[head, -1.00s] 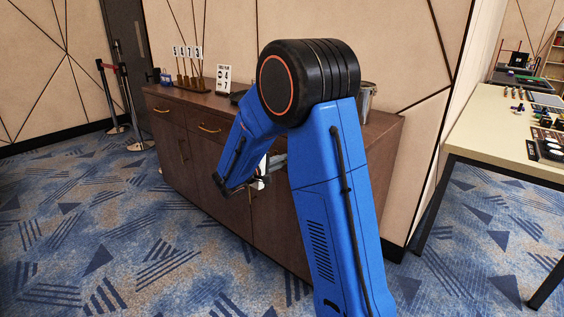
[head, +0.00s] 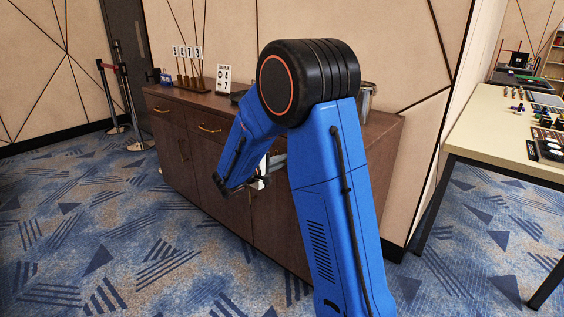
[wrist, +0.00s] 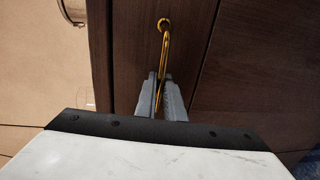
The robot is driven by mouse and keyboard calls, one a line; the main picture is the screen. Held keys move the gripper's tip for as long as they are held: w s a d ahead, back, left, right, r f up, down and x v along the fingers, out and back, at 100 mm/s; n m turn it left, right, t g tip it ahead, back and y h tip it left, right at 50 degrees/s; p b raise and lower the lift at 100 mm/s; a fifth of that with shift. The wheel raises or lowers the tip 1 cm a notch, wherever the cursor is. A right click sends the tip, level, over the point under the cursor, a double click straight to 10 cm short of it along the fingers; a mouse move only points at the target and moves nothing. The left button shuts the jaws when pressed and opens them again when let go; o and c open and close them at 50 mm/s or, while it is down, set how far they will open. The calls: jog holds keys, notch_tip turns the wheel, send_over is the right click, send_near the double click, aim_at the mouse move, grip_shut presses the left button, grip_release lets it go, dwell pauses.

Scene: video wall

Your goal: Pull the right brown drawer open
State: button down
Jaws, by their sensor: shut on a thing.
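The brown cabinet (head: 172,147) stands against the wall in the head view. Its right drawer is mostly hidden behind my blue arm there. In the wrist view the dark wood drawer front (wrist: 138,35) carries a gold bar handle (wrist: 166,42). My gripper (wrist: 161,82) has its two grey fingers on either side of this handle, shut on it. I cannot tell whether the drawer stands out from the cabinet.
Number signs (head: 224,78), a peg stand (head: 193,83) and a metal pot (head: 367,97) stand on the cabinet top. A pale table (head: 480,125) with small items is at the right. Rope posts (head: 130,110) stand at the left. The carpet in front is clear.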

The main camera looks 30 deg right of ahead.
jog(key=shift+a, duration=0.1)
dwell(0.5)
jog(key=f+v, duration=0.1)
jog(key=v, duration=1.4)
jog(key=f+v, duration=0.2)
jog(key=v, duration=1.2)
jog(key=shift+s+a+f, duration=0.35)
jog(key=shift+a, duration=0.15)
jog(key=c, duration=1.8)
grip_release()
jog(key=shift+c, duration=0.2)
jog(key=v, duration=1.7)
jog(key=shift+a, duration=0.2)
